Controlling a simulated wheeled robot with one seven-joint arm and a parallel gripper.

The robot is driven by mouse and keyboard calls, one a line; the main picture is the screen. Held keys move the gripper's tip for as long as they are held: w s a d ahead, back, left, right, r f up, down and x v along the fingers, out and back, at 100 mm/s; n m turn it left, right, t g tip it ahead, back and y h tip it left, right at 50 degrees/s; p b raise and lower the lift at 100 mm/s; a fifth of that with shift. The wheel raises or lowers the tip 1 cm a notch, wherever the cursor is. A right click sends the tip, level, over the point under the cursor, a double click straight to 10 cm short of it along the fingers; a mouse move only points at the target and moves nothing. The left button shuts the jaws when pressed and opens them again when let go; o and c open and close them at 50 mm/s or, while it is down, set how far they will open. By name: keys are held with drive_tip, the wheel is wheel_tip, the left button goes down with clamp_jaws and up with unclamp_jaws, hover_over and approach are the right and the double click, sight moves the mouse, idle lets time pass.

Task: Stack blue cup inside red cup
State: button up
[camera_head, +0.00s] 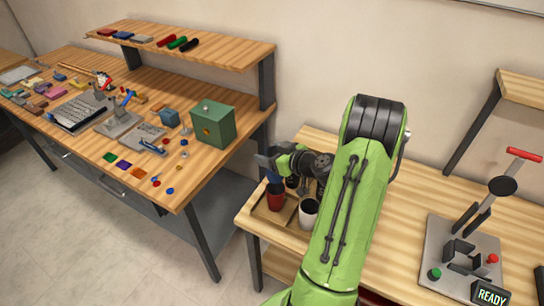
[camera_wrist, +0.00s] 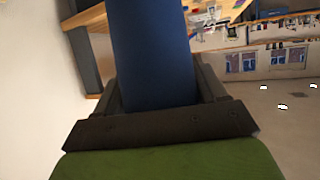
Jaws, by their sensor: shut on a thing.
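The blue cup (camera_wrist: 152,50) is between the two fingers of my gripper (camera_wrist: 158,88) in the wrist view, and the gripper is shut on it. In the head view my gripper (camera_head: 268,164) is above the red cup (camera_head: 276,199), and a small part of the blue cup (camera_head: 273,177) shows just over its rim. I cannot tell whether the blue cup's lower end is inside the red cup or above it. The red cup stands upright in a wooden tray (camera_head: 267,217) and is hidden in the wrist view.
A white cup (camera_head: 308,212) with a dark inside stands right of the red cup, close to my arm. My green arm hides part of the table. A clamp device (camera_head: 465,255) stands at the right. A cluttered workbench (camera_head: 205,155) with a green box (camera_head: 213,124) is at the left.

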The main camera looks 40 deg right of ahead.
drive_tip(key=shift+f+b, duration=1.15)
drive_tip(key=shift+f, duration=1.25)
drive_tip(key=shift+f+b, duration=0.8)
drive_tip(key=shift+b, duration=0.25)
drive_tip(key=shift+r, duration=0.1)
drive_tip(key=shift+s+b, duration=0.1)
drive_tip(key=shift+b, duration=0.35)
drive_tip(key=shift+f+b, duration=1.75)
drive_tip(key=shift+b, duration=0.55)
drive_tip(key=o, duration=0.8)
drive_tip(key=shift+r+p, duration=2.05)
drive_tip(key=shift+r, duration=2)
